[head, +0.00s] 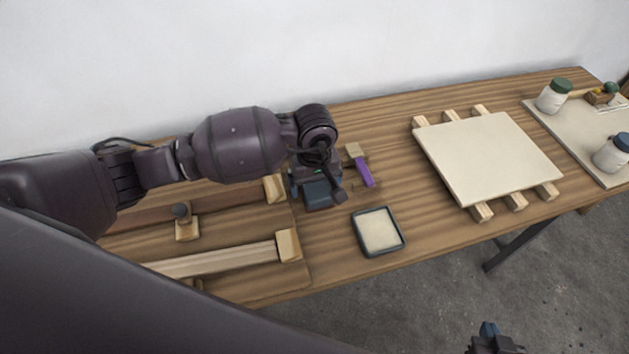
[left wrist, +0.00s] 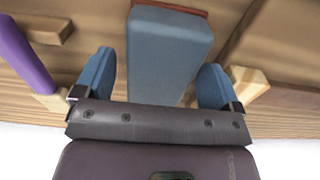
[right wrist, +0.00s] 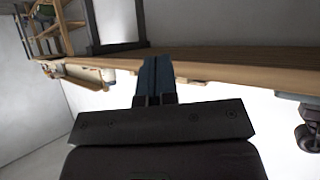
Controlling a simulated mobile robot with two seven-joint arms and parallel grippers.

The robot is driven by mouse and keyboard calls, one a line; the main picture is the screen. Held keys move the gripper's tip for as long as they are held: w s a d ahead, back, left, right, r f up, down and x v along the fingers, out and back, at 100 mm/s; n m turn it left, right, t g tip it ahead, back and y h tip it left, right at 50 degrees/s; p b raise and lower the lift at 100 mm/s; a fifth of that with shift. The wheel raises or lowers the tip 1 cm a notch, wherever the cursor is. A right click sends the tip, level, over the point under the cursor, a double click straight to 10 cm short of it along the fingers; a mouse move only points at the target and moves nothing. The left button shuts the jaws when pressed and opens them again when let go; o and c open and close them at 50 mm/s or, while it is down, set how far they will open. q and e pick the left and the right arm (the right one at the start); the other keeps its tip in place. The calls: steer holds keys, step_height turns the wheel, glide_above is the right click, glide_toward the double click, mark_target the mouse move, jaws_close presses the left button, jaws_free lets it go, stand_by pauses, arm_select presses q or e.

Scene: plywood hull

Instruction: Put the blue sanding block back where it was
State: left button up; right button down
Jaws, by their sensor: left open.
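The blue sanding block (head: 318,195) lies on the wooden bench, just right of the board with wooden strips. It also shows in the left wrist view (left wrist: 168,55), with a reddish-brown edge at its far end. My left gripper (head: 316,182) is over the block and open. In the left wrist view, its two blue fingers (left wrist: 155,85) stand on either side of the block, with small gaps visible. My arm hides part of the block in the head view. My right gripper (head: 490,332) is low, off the front of the bench; its fingers (right wrist: 155,78) are together and empty.
A purple-handled brush (head: 363,168) lies right of the block. A shallow dark tray (head: 401,246) with a pale filling is in front. A pale panel (head: 490,155) rests on wooden battens to the right. White jars (head: 553,97) stand farther right. Bench surface is clear between tray and panel.

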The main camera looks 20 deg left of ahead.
arm_select(q)
step_height(320, 180, up, 12)
stand_by(0.6)
